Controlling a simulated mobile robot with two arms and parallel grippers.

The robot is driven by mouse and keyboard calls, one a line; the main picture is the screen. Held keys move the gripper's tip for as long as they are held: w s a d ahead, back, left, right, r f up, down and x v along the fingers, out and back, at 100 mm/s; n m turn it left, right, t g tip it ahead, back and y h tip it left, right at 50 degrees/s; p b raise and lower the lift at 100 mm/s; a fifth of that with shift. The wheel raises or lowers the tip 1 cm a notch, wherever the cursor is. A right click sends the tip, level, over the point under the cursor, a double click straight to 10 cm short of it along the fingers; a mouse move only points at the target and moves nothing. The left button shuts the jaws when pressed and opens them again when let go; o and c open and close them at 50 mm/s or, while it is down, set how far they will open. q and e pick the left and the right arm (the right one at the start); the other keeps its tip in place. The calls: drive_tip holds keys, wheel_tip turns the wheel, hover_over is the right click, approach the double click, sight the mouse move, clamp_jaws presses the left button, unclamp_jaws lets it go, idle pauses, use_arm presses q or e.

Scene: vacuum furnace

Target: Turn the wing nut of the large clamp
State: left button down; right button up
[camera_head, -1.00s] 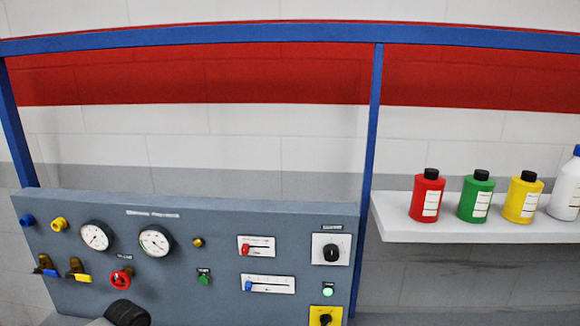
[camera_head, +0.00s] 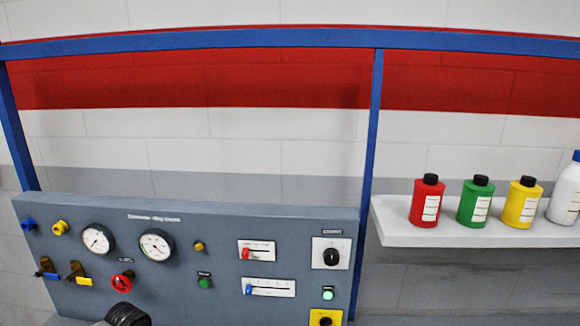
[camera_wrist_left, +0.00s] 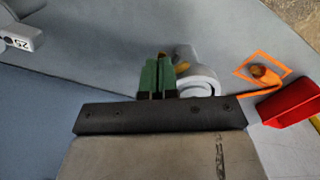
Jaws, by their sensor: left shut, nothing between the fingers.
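My left gripper (camera_wrist_left: 157,78) shows in the left wrist view, with its green fingers together and nothing between them. Just behind and right of the fingertips is a rounded light-grey part (camera_wrist_left: 198,82), which looks like the large clamp on its pipe. A small brass-yellow piece (camera_wrist_left: 183,67), possibly the wing nut, shows between it and the fingers and is mostly hidden. I cannot tell whether the fingers touch it. The head view shows neither the clamp nor my gripper fingers. My right gripper is in no view.
A white part marked 25 (camera_wrist_left: 18,37) is at upper left. The head view shows a control panel (camera_head: 220,240) and a shelf (camera_head: 470,235) with bottles.

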use_arm(q)
drive_tip(key=shift+r+p, duration=2.25)
drive_tip(key=shift+r, duration=0.05)
wheel_tip(320, 180, up, 2)
drive_tip(key=shift+r+p, duration=0.1)
drive_tip(key=shift+p, duration=0.5)
